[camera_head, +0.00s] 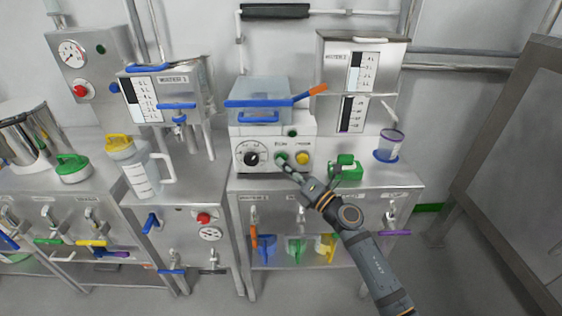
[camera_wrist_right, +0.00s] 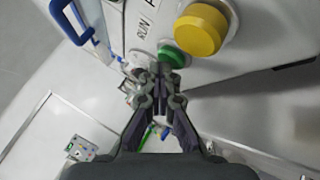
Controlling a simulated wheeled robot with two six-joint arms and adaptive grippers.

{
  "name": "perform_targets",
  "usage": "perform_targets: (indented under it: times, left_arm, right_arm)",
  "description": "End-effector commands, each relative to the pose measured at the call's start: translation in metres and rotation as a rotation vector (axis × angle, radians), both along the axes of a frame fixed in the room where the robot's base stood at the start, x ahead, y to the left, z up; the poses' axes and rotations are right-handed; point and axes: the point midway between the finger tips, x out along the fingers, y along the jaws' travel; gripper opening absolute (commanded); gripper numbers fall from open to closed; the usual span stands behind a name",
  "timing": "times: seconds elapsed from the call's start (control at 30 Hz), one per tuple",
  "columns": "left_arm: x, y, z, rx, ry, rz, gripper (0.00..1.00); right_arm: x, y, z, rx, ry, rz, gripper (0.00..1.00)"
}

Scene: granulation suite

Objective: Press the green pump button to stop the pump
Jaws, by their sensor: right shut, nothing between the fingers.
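I cannot tell whether the tips touch the button. My left gripper is out of view.
A green block-like item (camera_head: 346,168) sits close to the right arm.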

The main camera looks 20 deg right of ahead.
Motion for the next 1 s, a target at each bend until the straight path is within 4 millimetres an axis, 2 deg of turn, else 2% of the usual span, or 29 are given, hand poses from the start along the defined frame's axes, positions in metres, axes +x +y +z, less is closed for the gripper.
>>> perform_targets:
  times: [0.17,0.77,1.0]
  left_arm:
    - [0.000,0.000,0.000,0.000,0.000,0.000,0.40]
    - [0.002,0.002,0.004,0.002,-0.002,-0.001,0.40]
    - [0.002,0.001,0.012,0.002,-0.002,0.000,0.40]
  right_arm:
    - [0.006,-0.002,0.002,0.001,-0.003,-0.003,0.00]
    - [0.003,-0.002,0.004,0.002,-0.006,-0.007,0.00]
    - [-0.020,0.005,0.003,0.003,-0.001,-0.003,0.00]
